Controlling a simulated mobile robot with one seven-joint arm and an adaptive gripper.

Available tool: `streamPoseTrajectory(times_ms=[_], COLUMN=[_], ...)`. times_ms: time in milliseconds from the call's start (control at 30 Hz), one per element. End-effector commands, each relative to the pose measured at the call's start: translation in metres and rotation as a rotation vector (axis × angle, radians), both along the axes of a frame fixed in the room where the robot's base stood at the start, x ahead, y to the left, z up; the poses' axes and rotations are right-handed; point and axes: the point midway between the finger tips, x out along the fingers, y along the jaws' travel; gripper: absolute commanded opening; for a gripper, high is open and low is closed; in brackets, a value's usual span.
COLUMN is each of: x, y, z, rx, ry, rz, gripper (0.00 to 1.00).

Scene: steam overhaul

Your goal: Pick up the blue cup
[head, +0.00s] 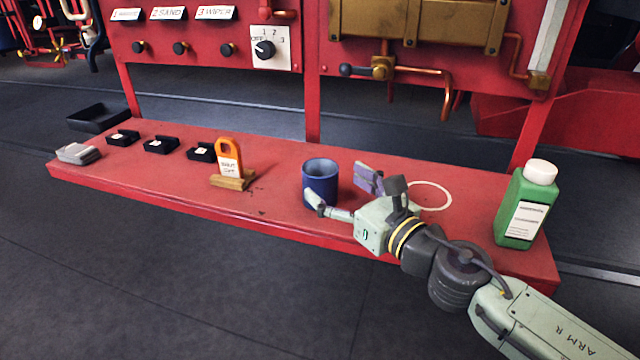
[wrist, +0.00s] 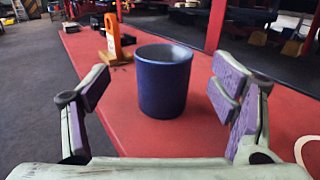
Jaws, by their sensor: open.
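The blue cup (head: 320,184) stands upright on the red bench, open at the top, with no handle in sight. My gripper (head: 342,192) is open beside it, low over the bench and to its right in the head view. In the wrist view the cup (wrist: 164,85) stands ahead, between the lines of the two spread fingers (wrist: 158,100) with their purple pads. Space shows on both sides of the cup there, and nothing is held. The cup's far side and its inner bottom are hidden.
An orange tag on a wooden stand (head: 229,160) is left of the cup. A green bottle with a white cap (head: 525,205) stands at the bench's right end. A pale ring (head: 447,192) lies behind my gripper. Several small black holders (head: 160,146) line the left. Red posts rise behind.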

Motion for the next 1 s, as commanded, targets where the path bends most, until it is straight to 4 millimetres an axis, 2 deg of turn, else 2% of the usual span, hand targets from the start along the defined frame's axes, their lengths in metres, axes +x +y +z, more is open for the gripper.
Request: streamPoseTrajectory(times_ms=[233,533,833,1000], x=[0.015,0.049,0.053,0.053], y=[0.010,0.031,0.033,0.033], z=[0.002,0.002,0.000,0.000], rx=[0.002,0.003,0.002,0.002], ry=[0.002,0.001,0.001,0.001], rz=[0.002,0.002,0.000,0.000], gripper=[0.79,0.79,0.79,0.68])
